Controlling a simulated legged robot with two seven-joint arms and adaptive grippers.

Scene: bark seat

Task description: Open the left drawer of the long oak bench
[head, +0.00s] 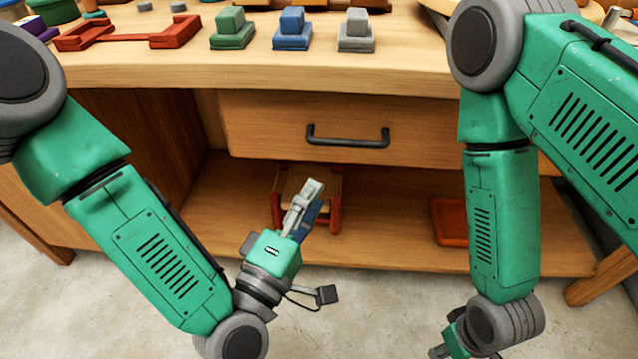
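The long oak bench (260,70) fills the upper part of the head view. Under its top is a drawer front (270,120) with a black bar handle (347,137); it looks shut. Its right end runs behind my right arm. My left gripper (308,197) is below and slightly left of the handle, apart from it, pointing up toward the bench. Its fingers are seen edge-on, so their gap is unclear. My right gripper (447,346) is low at the bottom edge, far below the drawer, mostly hidden and cut off.
A red-framed object (334,215) stands on the lower shelf behind my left gripper. A red tray (448,222) lies farther right. Green (232,28), blue (292,28) and grey (356,30) blocks and a red rack (125,38) stand on the top. Concrete floor in front is clear.

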